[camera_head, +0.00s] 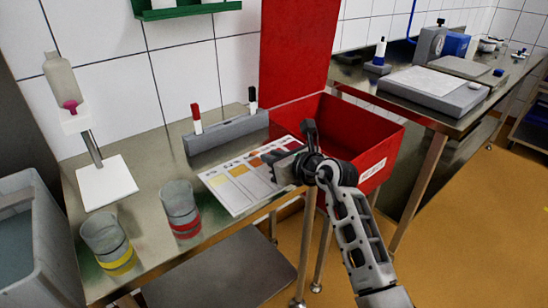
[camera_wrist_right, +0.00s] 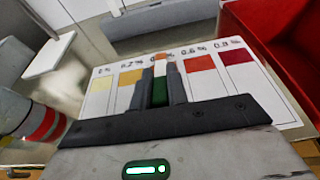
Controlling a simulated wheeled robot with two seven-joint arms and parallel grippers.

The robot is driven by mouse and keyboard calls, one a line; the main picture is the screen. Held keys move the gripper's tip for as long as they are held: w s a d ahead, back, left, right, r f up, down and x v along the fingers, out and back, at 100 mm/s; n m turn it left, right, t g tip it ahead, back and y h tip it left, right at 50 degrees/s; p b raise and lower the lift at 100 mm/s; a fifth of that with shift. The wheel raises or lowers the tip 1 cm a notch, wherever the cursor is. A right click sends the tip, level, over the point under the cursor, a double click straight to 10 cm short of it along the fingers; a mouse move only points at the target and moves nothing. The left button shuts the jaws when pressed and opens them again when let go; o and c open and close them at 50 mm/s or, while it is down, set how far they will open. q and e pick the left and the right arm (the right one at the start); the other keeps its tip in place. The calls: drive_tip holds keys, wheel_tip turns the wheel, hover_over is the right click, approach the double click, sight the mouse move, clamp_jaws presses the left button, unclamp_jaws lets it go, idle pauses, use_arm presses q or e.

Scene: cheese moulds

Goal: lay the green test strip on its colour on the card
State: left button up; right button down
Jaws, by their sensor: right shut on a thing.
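The white card (camera_head: 228,201) lies on the steel bench and also shows in the right wrist view (camera_wrist_right: 96,77). Its labelled patches run from pale yellow (camera_wrist_right: 97,102) through yellow-orange (camera_wrist_right: 130,93) and orange to red (camera_wrist_right: 201,85) and dark red (camera_wrist_right: 242,78). I see no green patch. My right gripper (camera_head: 282,164) is over the card's right part. In the right wrist view, its jaws (camera_wrist_right: 160,82) are shut on the green test strip (camera_wrist_right: 160,92), which has a white part above the green. The strip stands out in front of the orange patch. Whether it touches the card, I cannot tell.
A red box (camera_head: 345,125) with a raised lid stands right of the card. A grey rack (camera_head: 227,134) with red and black pens is behind. Two beakers, red-banded (camera_head: 181,207) and yellow-banded (camera_head: 107,240), stand front left.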

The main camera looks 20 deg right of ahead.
drive_tip(key=shift+f, duration=0.35)
drive_tip(key=c, duration=1.3)
unclamp_jaws()
drive_tip(key=shift+s, duration=0.1)
drive_tip(key=v, duration=1.5)
drive_tip(key=shift+s+r, duration=0.3)
drive_tip(key=shift+s, duration=0.05)
